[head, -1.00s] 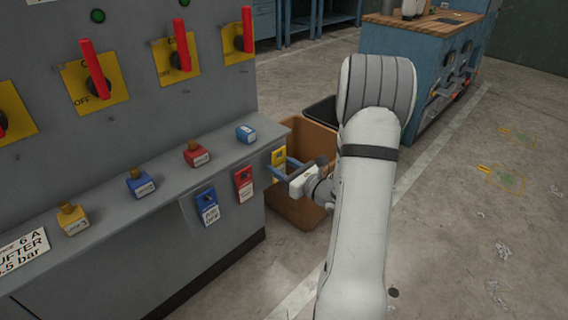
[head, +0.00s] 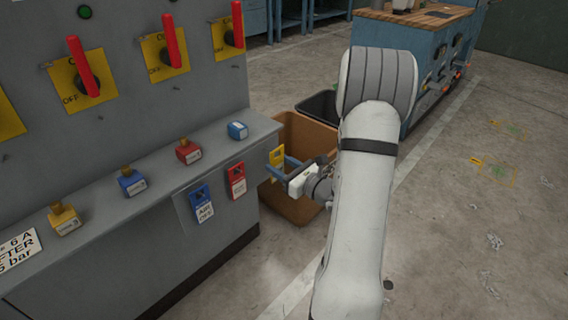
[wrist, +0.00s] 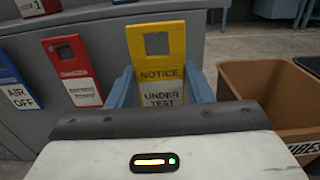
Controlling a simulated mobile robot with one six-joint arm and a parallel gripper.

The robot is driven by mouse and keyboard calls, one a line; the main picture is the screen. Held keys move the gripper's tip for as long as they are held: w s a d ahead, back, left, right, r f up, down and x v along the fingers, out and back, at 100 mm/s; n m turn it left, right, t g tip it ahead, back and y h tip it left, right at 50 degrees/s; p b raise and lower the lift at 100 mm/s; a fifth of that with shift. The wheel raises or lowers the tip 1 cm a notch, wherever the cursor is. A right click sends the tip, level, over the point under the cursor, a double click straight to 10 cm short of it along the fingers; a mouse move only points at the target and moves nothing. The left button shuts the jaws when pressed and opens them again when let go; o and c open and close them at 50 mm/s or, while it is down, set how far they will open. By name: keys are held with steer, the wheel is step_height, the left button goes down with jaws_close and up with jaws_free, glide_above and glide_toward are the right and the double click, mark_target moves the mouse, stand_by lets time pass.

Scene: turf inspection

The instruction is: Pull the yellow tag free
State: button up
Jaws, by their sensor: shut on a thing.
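The yellow tag (head: 277,157) is at the right end of the grey panel's lower front, right of a red tag (head: 236,181) and a blue tag (head: 201,204). In the wrist view the yellow tag (wrist: 157,42) stands upright, with a square window and the words "NOTICE" and "UNDER TEST". My gripper (head: 281,168) is shut on its lower part, with one blue-grey finger on each side in the wrist view (wrist: 160,88). The tag's bottom is hidden behind my gripper body. I cannot tell whether the tag is still attached to the panel.
The ledge (head: 105,205) above the tags carries several small coloured padlocks. Red switch handles (head: 175,42) stand on the cabinet. A brown bin (head: 300,135) is close behind my gripper, with a black bin (head: 320,105) beyond. The floor to the right is open.

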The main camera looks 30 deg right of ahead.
steer(key=shift+s, duration=0.1)
steer(key=shift+v, duration=2.55)
